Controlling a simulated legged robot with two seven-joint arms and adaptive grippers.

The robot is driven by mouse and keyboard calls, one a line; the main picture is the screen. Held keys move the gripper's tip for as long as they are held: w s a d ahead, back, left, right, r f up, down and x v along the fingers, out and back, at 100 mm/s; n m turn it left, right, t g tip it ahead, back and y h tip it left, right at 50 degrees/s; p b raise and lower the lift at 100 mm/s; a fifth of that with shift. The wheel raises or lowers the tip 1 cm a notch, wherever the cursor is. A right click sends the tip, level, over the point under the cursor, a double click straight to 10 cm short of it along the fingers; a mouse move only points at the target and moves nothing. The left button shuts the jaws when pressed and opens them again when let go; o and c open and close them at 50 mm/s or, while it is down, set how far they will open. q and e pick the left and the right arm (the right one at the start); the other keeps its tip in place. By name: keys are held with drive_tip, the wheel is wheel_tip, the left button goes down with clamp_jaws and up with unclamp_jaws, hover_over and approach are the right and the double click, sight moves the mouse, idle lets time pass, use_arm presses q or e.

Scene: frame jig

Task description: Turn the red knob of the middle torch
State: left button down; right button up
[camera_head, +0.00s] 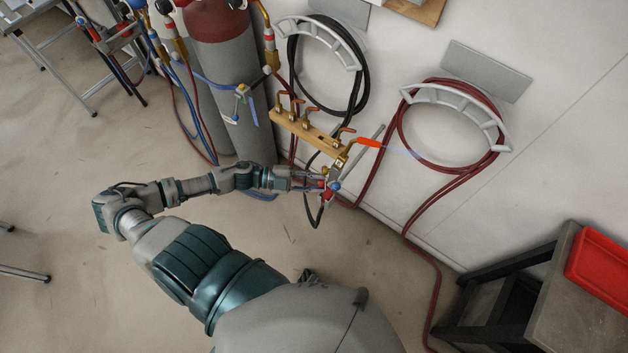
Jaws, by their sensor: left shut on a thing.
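A torch (345,167) with a thin grey tube stands beside a brass rail (297,128) with several hooks. A red knob (325,185) and a small blue part show low on the torch. My left gripper (320,184) reaches in from the left and is shut at the red knob. Its fingers are small here and partly cover the knob. An orange, flame-like shape (369,142) with a faint bluish streak shows near the torch's upper end. My right gripper is not in view.
Gas cylinders (222,70) with hoses stand behind my arm. Coiled hoses, one black (363,75) and one red (400,125), hang on the wall. A dark table (565,315) with a red tray (600,262) is at the right. The floor at left is mostly clear.

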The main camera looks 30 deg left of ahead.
use_arm(q)
drive_tip(key=shift+s, duration=0.1)
drive_tip(key=c, duration=1.2)
unclamp_jaws()
drive_tip(key=shift+o, duration=1.4)
drive_tip(key=shift+d, duration=0.2)
drive_tip(key=v, duration=1.2)
drive_tip(key=shift+f, duration=0.15)
